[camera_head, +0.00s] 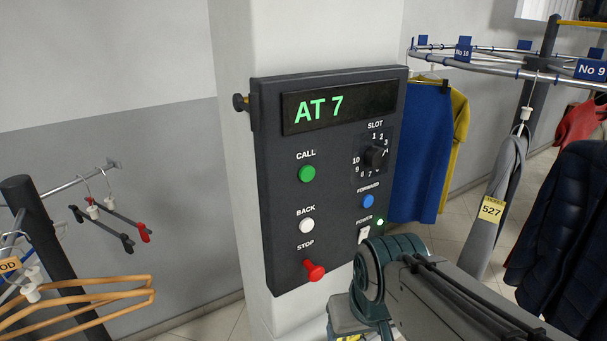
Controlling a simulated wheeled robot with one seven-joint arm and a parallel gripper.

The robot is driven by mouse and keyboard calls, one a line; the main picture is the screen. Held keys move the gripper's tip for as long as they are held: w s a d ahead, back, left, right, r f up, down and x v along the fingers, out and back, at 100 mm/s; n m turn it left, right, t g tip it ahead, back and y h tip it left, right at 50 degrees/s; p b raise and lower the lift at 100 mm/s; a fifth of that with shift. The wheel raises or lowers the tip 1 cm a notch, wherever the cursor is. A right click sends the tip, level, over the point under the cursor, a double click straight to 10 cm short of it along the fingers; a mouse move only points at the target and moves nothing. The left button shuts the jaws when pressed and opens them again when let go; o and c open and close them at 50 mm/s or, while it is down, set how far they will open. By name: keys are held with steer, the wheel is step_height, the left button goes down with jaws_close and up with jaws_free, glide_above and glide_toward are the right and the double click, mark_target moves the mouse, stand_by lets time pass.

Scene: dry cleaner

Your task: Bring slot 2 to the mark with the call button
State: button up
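The dark control panel (330,185) is fixed to a white pillar. Its display (340,105) reads "AT 7" in green. The green CALL button (307,174) is at the left of the panel. The SLOT dial (376,156) is at the upper right, with numbers around it; I cannot tell for sure which number it points at. Below CALL are a white BACK button (307,226) and a red STOP button (314,271). A blue FORWARD button (368,201) is under the dial. My arm shows at the lower right, close to the panel's lower corner. My gripper is not visible.
The POWER light (380,223) is green above a white switch (363,235). A numbered conveyor rail (480,68) carries garments at the right, including a grey one with ticket 527 (491,210). Wooden hangers (90,300) hang at lower left. The panel's front is mostly clear.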

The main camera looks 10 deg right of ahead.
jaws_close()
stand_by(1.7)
